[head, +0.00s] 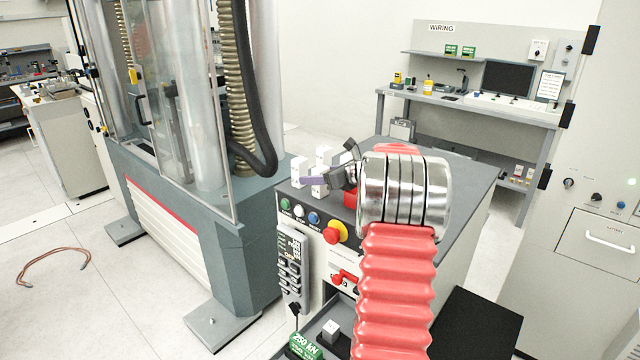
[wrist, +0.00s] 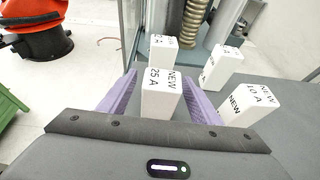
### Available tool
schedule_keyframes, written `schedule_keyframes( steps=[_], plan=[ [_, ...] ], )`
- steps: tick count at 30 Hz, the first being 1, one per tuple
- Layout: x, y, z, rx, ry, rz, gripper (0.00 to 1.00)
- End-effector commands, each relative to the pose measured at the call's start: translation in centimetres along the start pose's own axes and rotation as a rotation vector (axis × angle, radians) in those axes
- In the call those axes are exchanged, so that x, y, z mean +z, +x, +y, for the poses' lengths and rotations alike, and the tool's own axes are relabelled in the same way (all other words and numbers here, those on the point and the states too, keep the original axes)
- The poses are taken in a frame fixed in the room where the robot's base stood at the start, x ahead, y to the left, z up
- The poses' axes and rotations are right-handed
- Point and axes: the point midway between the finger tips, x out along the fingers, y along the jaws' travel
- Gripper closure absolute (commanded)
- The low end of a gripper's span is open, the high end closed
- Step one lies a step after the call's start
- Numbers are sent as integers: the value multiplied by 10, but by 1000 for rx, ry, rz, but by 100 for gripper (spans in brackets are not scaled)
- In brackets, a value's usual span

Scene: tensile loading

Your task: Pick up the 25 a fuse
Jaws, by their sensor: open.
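The 25 A fuse (wrist: 161,104) is a white block marked "NEW" and "25 A" in the wrist view. My gripper (wrist: 159,90) is open, with one purple finger on each side of this fuse. I cannot tell whether either finger touches it. The fuse's lower part is hidden by my gripper body. In the head view my gripper (head: 318,181) is over the top of the grey console (head: 465,168), among white fuse blocks. The labels there are too small to read.
A fuse marked "10 A" (wrist: 250,106) stands close to my right finger. Two more white fuses (wrist: 162,52) (wrist: 221,68) stand farther back. The machine's column and hose (head: 250,120) rise left of the console. An emergency stop button (head: 335,232) is on its front.

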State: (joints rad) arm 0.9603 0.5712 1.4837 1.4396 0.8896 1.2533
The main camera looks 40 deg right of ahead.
Motion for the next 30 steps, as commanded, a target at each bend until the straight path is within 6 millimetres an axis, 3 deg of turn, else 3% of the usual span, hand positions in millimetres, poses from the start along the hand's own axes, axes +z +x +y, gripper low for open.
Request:
schedule_keyframes(
  steps=[6,23,30],
  plan=[
    [0,23,0,0,0,0,42],
    [0,24,-1,-1,0,0,42],
    [0,24,-1,-2,0,0,58]
  ],
)
